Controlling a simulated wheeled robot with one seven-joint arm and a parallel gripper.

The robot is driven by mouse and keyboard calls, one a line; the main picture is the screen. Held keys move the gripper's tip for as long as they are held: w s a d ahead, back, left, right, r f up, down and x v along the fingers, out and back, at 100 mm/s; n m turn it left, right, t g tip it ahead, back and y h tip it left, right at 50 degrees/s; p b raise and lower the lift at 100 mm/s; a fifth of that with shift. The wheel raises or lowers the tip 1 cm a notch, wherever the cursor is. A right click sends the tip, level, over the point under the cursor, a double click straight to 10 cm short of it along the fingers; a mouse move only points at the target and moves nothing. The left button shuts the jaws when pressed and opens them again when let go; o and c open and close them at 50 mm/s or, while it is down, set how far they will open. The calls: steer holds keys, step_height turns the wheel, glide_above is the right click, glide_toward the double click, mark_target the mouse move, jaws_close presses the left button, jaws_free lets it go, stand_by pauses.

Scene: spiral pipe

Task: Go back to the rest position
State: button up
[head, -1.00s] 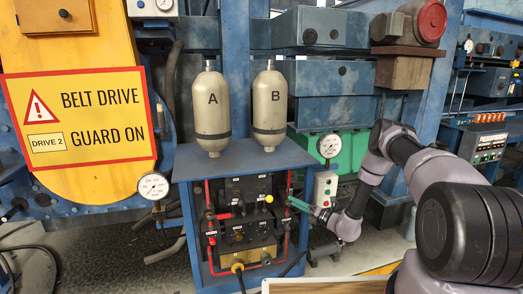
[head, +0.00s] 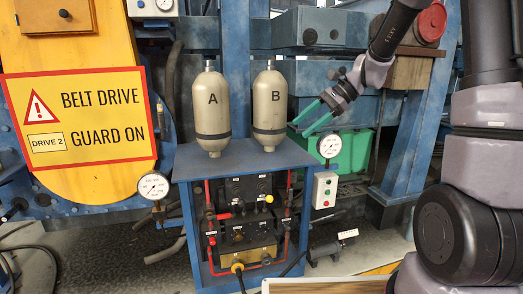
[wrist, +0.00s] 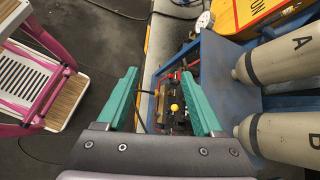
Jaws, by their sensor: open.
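My gripper (head: 305,118) is raised in the head view, just right of bottle B (head: 270,108) and above the right edge of the blue stand (head: 240,158). Its two green fingers are apart with nothing between them. In the wrist view the open fingers (wrist: 166,102) point down past the stand, toward the valve panel (wrist: 178,100) with a yellow knob. Bottle B (wrist: 285,140) and bottle A (wrist: 280,58) show at the right of that view.
The pressure gauge (head: 329,145) and the white button box (head: 325,190) are right of the stand. A yellow belt guard (head: 80,120) is at left. In the wrist view, a pink-framed step (wrist: 38,88) stands at left, with dark floor (wrist: 105,45) between.

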steer(key=s+d+r+n+t+h, duration=0.3)
steer(key=s+d+r+n+h, duration=0.1)
steer(key=s, duration=0.5)
steer(key=s+d+r+n+t+h, duration=0.3)
steer(key=s+d+r, duration=0.3)
steer(key=s+d, duration=0.2)
steer(key=shift+s+r+n+t+h, duration=0.35)
steer(key=shift+s+n+t, duration=0.25)
steer(key=shift+s+n, duration=0.45)
